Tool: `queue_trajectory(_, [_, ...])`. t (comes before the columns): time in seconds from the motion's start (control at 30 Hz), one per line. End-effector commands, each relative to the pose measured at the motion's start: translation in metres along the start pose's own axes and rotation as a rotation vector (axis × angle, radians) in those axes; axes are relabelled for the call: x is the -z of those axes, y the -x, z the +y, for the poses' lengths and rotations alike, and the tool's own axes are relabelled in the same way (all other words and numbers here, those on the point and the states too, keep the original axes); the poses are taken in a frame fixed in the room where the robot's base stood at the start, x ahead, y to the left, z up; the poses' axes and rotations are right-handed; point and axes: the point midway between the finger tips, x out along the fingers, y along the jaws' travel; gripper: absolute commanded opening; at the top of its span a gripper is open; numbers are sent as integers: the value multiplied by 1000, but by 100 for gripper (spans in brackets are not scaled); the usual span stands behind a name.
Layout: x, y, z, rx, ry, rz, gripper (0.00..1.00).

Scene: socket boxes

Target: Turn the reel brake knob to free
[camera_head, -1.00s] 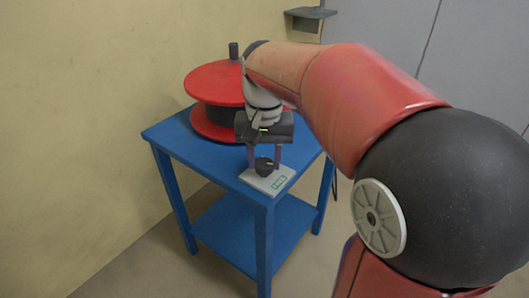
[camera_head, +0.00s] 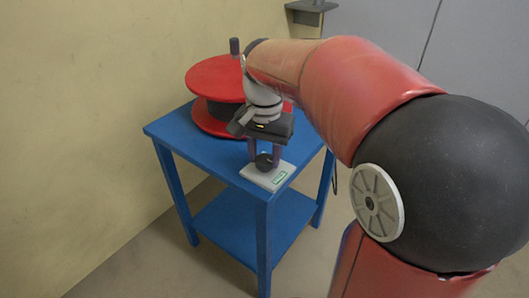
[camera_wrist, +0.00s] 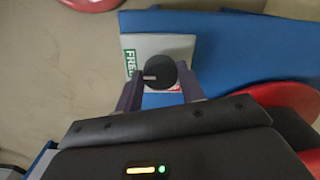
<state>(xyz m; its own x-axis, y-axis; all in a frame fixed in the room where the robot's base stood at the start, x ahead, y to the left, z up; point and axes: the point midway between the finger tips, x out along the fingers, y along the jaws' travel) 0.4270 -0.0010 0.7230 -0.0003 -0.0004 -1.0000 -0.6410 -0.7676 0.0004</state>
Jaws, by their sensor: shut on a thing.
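The reel brake knob (camera_wrist: 160,72) is black and round, with a pale pointer line that points left in the wrist view. It sits on a light grey plate (camera_head: 256,178) at the table's front corner. A green FREE label (camera_wrist: 130,62) is on the plate, left of the knob; the pointer's outer end is near the label's lower end. Part of a red label (camera_wrist: 177,88) shows beside the knob. My gripper (camera_wrist: 160,84) points down with its fingers on either side of the knob, shut on it. The knob also shows in the head view (camera_head: 263,162), partly between the fingers.
A red reel (camera_head: 212,80) with a dark hub and upright handle stands on the blue table (camera_head: 180,133), close behind my gripper. A yellowish wall is at the left. A grey shelf (camera_head: 312,6) is on the back wall.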

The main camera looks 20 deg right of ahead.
Motion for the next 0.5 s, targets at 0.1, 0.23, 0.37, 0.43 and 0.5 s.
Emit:
queue_trajectory(0.1, [0,0,0,2,-2,1,16])
queue_trajectory(0.23, [0,0,0,2,-2,1,49])
queue_trajectory(0.37, [0,0,0,1,-1,1,60])
queue_trajectory(0.43, [0,0,0,1,-1,1,60])
queue_trajectory(0.5, [0,0,0,1,0,0,60])
